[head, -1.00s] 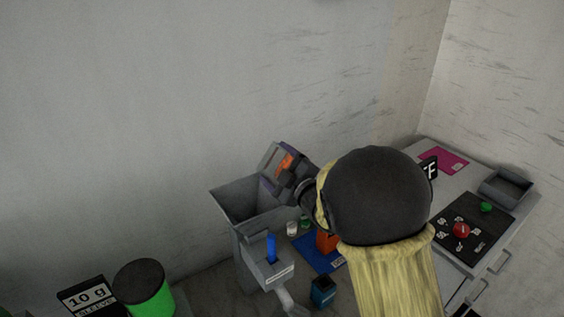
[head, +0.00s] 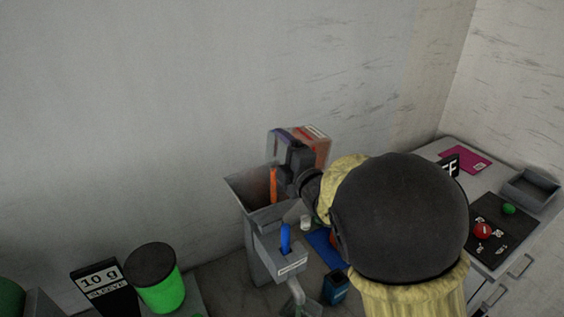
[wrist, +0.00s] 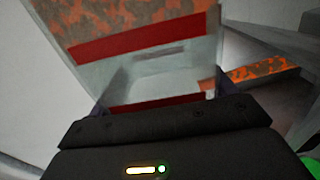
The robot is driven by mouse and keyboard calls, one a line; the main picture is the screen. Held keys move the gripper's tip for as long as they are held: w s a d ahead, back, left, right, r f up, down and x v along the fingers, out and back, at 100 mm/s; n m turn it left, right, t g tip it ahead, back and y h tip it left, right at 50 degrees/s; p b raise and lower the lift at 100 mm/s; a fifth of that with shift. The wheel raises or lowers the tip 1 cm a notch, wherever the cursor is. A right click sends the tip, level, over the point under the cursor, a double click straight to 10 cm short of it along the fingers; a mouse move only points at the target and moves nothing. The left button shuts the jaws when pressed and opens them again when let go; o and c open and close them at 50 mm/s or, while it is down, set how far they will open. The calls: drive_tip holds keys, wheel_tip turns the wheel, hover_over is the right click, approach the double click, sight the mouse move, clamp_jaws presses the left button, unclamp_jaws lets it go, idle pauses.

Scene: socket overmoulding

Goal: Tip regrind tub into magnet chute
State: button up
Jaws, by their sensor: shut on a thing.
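The chute is a grey hopper with a wide open mouth. A narrow orange strip (head: 273,184) shows below the tub at the chute mouth. In the wrist view the tub (wrist: 140,45) fills the upper middle, with orange speckles and red bands. Orange-speckled material (wrist: 265,70) also shows at right between grey walls. My gripper (head: 295,165) is shut on the tub; its fingertips are mostly hidden.
A blue handle (head: 286,238) stands on the chute's lower box. A green black-lidded cylinder (head: 160,285) and a "10 g sleeve" sign (head: 103,288) are at left. The wall is close behind; a bench with a tray (head: 531,188) is at right.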

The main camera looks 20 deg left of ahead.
drive_tip(key=shift+s+a+r+n+b, duration=0.1)
drive_tip(key=shift+s+a+n+b, duration=0.2)
drive_tip(key=shift+n+b, duration=0.85)
drive_tip(key=shift+s+a+r+n+b, duration=0.1)
drive_tip(key=shift+s+a+n+b, duration=0.15)
drive_tip(key=shift+n+b, duration=0.85)
drive_tip(key=shift+s+r+b, duration=0.1)
drive_tip(key=shift+b, duration=0.45)
drive_tip(key=shift+m, duration=0.25)
drive_tip(key=shift+w+d+m, duration=0.25)
drive_tip(key=shift+d+m, duration=0.05)
drive_tip(key=shift+m, duration=0.5)
drive_tip(key=shift+w+d+m+b, duration=0.1)
drive_tip(key=shift+m+b, duration=0.2)
drive_tip(key=shift+m, duration=0.3)
drive_tip(key=shift+w+d+f+m, duration=0.15)
drive_tip(key=shift+f+m, duration=0.05)
drive_tip(key=shift+m, duration=0.35)
drive_tip(key=shift+w+d+f+m, duration=0.15)
drive_tip(key=shift+f+m, duration=0.05)
drive_tip(key=shift+m, duration=0.35)
drive_tip(key=shift+w+m, duration=0.1)
drive_tip(key=shift+m, duration=0.4)
